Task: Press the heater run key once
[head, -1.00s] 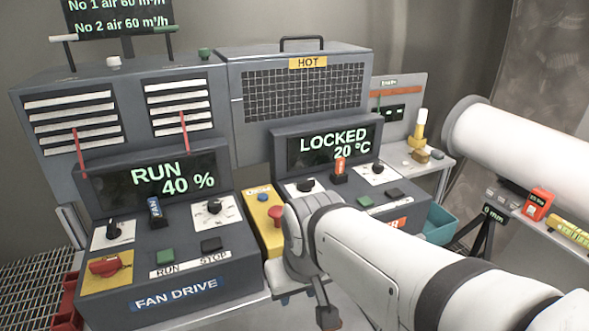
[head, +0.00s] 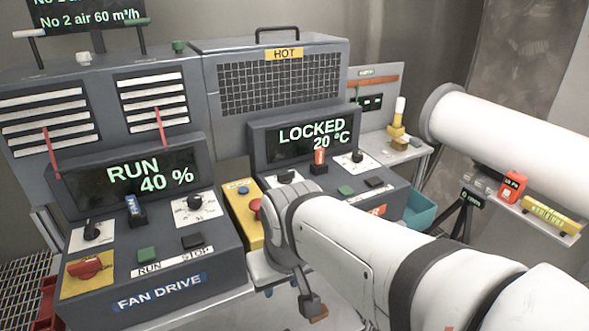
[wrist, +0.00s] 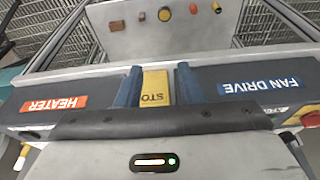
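The heater panel (head: 300,185) stands right of the fan drive, its display (head: 312,138) reading LOCKED and 20 °C. On the fan drive the green key is the one marked RUN. My gripper (wrist: 158,86) is open and empty in the wrist view, its two blue fingers apart with the yellow stop box (wrist: 154,84) behind the gap. In the head view my gripper hangs low in front of the consoles, partly hidden by my wrist. It touches no key.
The fan drive panel (head: 150,265) reads RUN, 40 %. The yellow box (head: 240,215) with a red button stands between the consoles. An orange-capped selector (head: 319,160) and a dark knob (head: 357,156) rise near the heater keys. A teal bin (head: 419,212) is to the right.

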